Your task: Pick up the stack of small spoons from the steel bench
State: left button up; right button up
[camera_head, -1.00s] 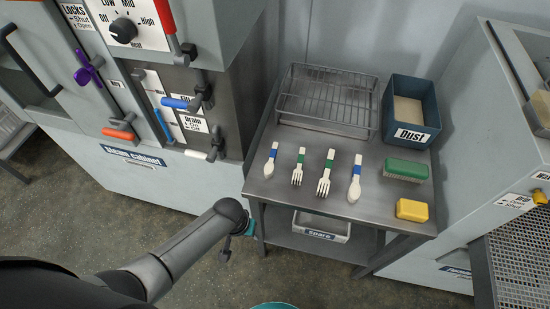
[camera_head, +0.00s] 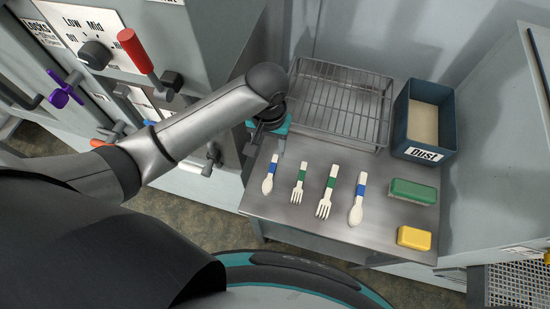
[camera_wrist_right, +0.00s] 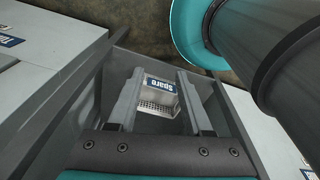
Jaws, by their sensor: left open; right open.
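The small spoons (camera_head: 269,176), pale wood with a blue band, lie at the left of a row of cutlery on the steel bench (camera_head: 290,216). From above I cannot tell how many are stacked. A larger blue-banded spoon (camera_head: 357,200) lies at the right end of the row. My left gripper (camera_head: 280,146) is over the bench's left side, just beyond the small spoons' handle end, apart from them. Its fingers are mostly hidden by the wrist. My right gripper (camera_wrist_right: 160,103) is open and empty in the right wrist view, facing a bin labelled Spare (camera_wrist_right: 162,99).
Two green-banded forks (camera_head: 299,183) (camera_head: 327,192) lie between the spoons. A wire rack (camera_head: 340,105) and a blue Dust box (camera_head: 423,120) stand at the bench's back. A green brush (camera_head: 413,192) and a yellow block (camera_head: 414,238) are at the right. A grey cabinet with a red-handled lever (camera_head: 135,50) stands left.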

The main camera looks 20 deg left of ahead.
pick_arm(q)
jog(key=b, duration=0.1)
send_over(270, 175)
notch_tip(270, 175, down, 6)
jog(key=shift+f, duration=0.25)
notch_tip(270, 175, down, 3)
jog(key=shift+r+b, duration=0.2)
jog(key=shift+b, duration=0.3)
jog(key=shift+f, duration=0.8)
notch_tip(270, 175, down, 4)
jog(key=shift+f+b, duration=0.2)
jog(key=shift+b, duration=0.55)
pick_arm(e)
jog(key=s+f, duration=0.1)
jog(key=f, duration=0.1)
jog(key=s+f, duration=0.1)
jog(key=s, duration=0.1)
jog(key=shift+a+f, duration=0.2)
jog(key=shift+f, duration=0.15)
pick_arm(q)
jog(key=shift+c, duration=0.3)
pick_arm(e)
jog(key=shift+s+g, duration=0.15)
jog(key=shift+g, duration=0.15)
pick_arm(q)
grip_shut()
pick_arm(e)
jog(key=shift+s+d, duration=0.1)
